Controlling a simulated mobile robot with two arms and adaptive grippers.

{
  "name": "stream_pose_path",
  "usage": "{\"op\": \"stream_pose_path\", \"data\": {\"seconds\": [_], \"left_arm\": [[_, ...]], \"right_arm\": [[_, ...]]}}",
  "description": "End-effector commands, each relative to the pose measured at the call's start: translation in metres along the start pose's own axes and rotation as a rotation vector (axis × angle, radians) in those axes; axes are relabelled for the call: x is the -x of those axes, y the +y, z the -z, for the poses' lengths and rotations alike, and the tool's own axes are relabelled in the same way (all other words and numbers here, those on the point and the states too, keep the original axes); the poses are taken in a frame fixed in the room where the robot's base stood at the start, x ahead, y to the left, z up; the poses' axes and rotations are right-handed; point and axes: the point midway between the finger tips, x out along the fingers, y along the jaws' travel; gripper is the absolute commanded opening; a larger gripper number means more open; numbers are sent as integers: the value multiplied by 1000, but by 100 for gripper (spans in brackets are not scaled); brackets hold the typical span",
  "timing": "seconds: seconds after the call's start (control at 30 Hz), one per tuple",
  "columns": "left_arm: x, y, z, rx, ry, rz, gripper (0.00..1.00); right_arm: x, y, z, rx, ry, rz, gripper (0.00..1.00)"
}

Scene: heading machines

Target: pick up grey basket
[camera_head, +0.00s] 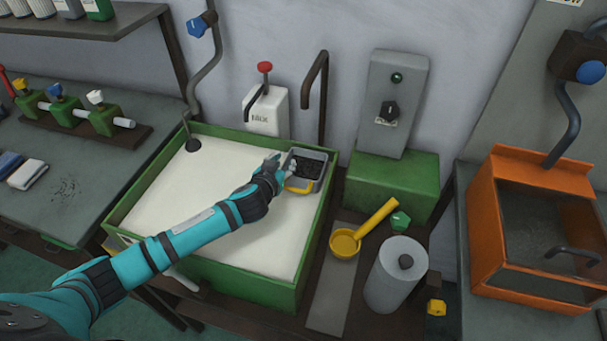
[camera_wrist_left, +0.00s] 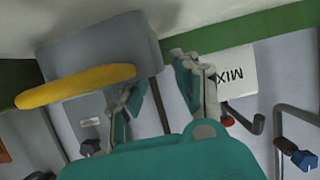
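The grey basket (camera_head: 319,184) holds dark contents and has a yellow handle (camera_head: 299,188) on its near side. It is at the right rim of the green-framed white vat (camera_head: 240,283). My left gripper (camera_head: 279,168) is at the basket's left side. In the left wrist view the grey basket (camera_wrist_left: 105,45) and its yellow handle are close by. There the two fingers of my left gripper (camera_wrist_left: 158,92) stand apart, with the basket's edge near the gap between them. I cannot tell whether they touch it. My right gripper is not in view.
A yellow ladle (camera_head: 345,243), a grey cylinder (camera_head: 397,275) and a green-based control box (camera_head: 395,185) stand right of the vat. A white MIX unit (camera_head: 266,110) and dark pipe are behind it. An orange machine (camera_head: 482,220) is far right.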

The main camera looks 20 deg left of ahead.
Motion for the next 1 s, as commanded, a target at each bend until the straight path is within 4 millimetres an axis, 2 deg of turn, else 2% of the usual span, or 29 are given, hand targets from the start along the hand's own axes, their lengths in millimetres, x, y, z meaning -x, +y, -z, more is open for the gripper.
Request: {"op": "stream_pose_path", "data": {"seconds": [0.2, 0.5, 0.73, 1.0], "left_arm": [[-26, -2, 0, 0, 0, 1, 30], [-30, -2, -1, 0, -1, -1, 30], [-30, -2, -1, 0, -1, 0, 0], [-30, -2, -1, 1, 0, 0, 0]], "right_arm": [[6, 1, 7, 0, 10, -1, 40], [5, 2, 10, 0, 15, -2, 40], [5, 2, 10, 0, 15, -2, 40], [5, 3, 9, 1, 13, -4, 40]]}}
